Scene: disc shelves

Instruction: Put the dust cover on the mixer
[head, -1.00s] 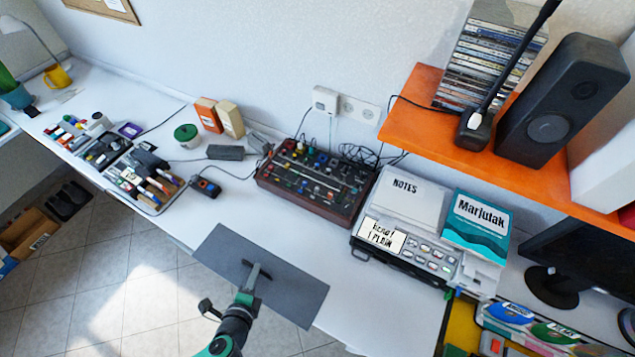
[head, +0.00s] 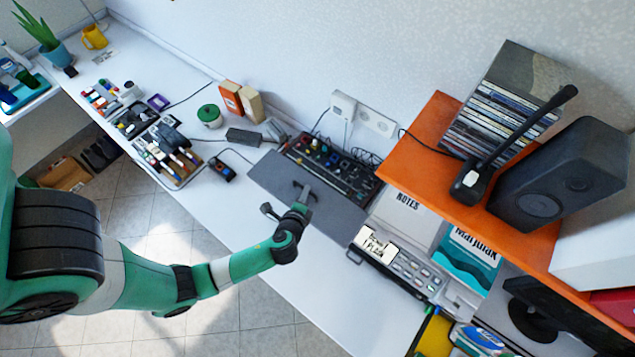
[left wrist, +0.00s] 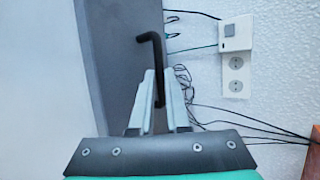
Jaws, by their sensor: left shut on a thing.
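The dust cover (head: 272,181) is a flat dark grey panel with a small black handle. My left gripper (head: 304,194) is shut on that handle. In the left wrist view the cover (left wrist: 115,45) fills the left middle, and the bent black handle (left wrist: 151,50) stands between the fingers (left wrist: 157,88). The mixer (head: 330,162) is a dark box with coloured knobs at the back of the desk against the wall. The cover hides the mixer's front part in the head view; I cannot tell the gap between them. My right gripper is not in view.
Right of the mixer stand a device with a notes pad (head: 405,212) and an orange shelf (head: 420,140) with a speaker (head: 560,172). A black adapter (head: 243,137) and a small meter (head: 222,169) lie left. Cables run behind the mixer, below wall sockets (head: 376,120).

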